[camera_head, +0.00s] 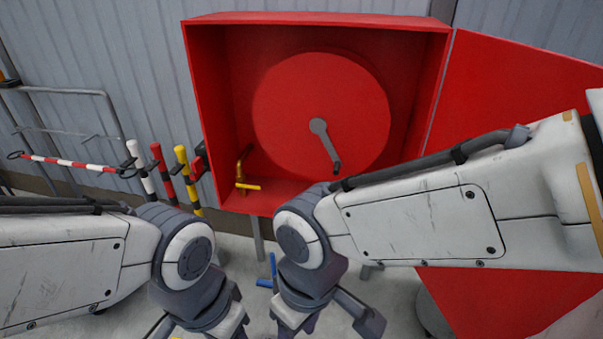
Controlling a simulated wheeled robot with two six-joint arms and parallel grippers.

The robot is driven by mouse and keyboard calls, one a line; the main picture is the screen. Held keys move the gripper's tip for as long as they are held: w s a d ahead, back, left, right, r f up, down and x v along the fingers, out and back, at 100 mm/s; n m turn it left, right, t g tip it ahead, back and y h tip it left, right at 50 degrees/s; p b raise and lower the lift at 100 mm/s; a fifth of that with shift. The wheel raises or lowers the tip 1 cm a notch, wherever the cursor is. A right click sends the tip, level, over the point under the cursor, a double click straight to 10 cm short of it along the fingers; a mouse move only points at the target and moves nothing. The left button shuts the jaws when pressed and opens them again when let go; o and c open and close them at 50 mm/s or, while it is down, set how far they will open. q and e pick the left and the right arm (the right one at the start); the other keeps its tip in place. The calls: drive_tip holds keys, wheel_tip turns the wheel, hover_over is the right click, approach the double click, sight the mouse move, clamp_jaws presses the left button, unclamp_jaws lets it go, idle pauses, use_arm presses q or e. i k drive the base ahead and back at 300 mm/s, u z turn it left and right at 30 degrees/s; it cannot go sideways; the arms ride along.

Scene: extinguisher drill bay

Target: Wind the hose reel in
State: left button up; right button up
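The red hose reel (290,105) is a round disc inside an open red cabinet (218,60). A grey crank handle (318,127) sits at the disc's middle, its arm slanting down to the right and ending in a dark grip (336,167). No hose shows on the reel's front face. My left arm and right arm reach in below the cabinet, and the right arm covers part of its lower right edge. Both gripper ends are at the bottom edge of the picture, below and apart from the crank; their fingertips are cut off, so their opening is hidden.
A brass valve pipe with a yellow lever (248,186) is at the cabinet's lower left. The red cabinet door (500,85) stands open at right. Red, white and yellow posts (163,175) stand left. A blue object (267,283) is low between my arms.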

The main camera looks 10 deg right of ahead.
sight(322, 113)
drive_tip(key=u, duration=0.3)
drive_tip(key=i, duration=0.8)
drive_tip(key=z, duration=1.1)
